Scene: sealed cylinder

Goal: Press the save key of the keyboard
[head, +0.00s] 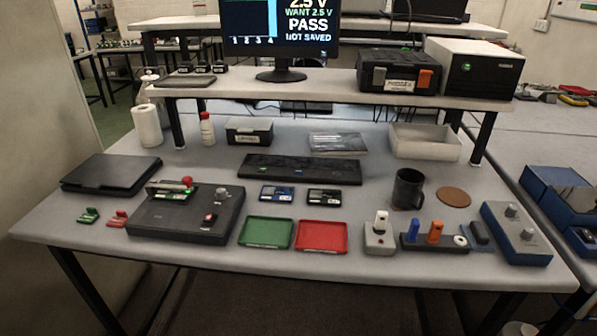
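The black keyboard (310,172) lies flat in the middle of the table, below the raised shelf. A small green spot, possibly the save key (253,160), shows near its left end; I cannot read any label on it. The monitor (280,28) on the shelf reads "2.5 V", "WANT 2.5 V", "PASS" and "NOT SAVED". Neither of my grippers is in the head view, and nothing touches the keyboard.
Two small dark devices (324,197) and green (266,233) and red (321,237) trays lie in front of the keyboard. A black test box (180,222) stands left, a black mug (408,188) right. A flat clear packet (338,143) and black box (249,131) lie behind.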

